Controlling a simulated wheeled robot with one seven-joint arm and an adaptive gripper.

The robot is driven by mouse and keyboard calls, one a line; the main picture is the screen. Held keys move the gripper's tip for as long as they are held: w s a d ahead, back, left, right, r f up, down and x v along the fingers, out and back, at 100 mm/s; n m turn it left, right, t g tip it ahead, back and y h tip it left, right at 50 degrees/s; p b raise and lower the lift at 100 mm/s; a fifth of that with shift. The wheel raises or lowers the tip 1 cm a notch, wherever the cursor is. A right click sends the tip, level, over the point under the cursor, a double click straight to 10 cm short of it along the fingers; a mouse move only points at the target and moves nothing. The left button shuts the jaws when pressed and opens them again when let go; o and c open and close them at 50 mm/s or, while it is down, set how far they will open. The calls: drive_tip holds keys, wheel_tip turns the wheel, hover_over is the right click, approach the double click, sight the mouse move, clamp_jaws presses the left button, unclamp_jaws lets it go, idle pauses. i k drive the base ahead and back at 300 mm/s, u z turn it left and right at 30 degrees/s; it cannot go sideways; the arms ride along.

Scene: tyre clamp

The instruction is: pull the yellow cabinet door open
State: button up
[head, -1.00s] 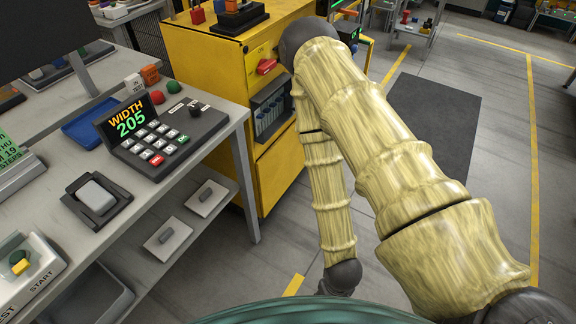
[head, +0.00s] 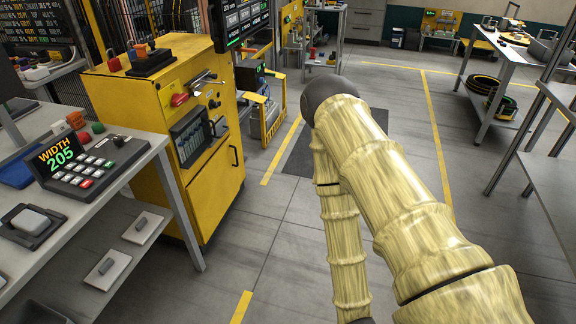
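The yellow cabinet (head: 130,97) stands left of centre in the head view. Its lower front door (head: 208,190) looks shut, flush with the front. A dark upright bar handle (head: 234,156) sits near the door's right edge. My covered arm rises from the lower right to its elbow and folds back down. The arm's far end leaves the picture at the bottom, so my gripper is out of view. The visible part of the arm is apart from the door in the picture.
A grey bench (head: 160,141) with a keypad reading WIDTH 205 (head: 84,160) stands at the left, beside the cabinet. A dark floor mat (head: 300,150) lies right of the cabinet. Open floor lies in front of the door. Metal shelving (head: 550,150) stands at the right.

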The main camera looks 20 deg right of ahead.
sight(210, 194)
drive_tip(key=u, duration=0.2)
drive_tip(key=k, duration=0.3)
drive_tip(key=z, duration=1.15)
drive_tip(key=i, duration=1.2)
drive_tip(key=u, duration=1.15)
drive_tip(key=i, duration=0.85)
drive_tip(key=u, duration=0.95)
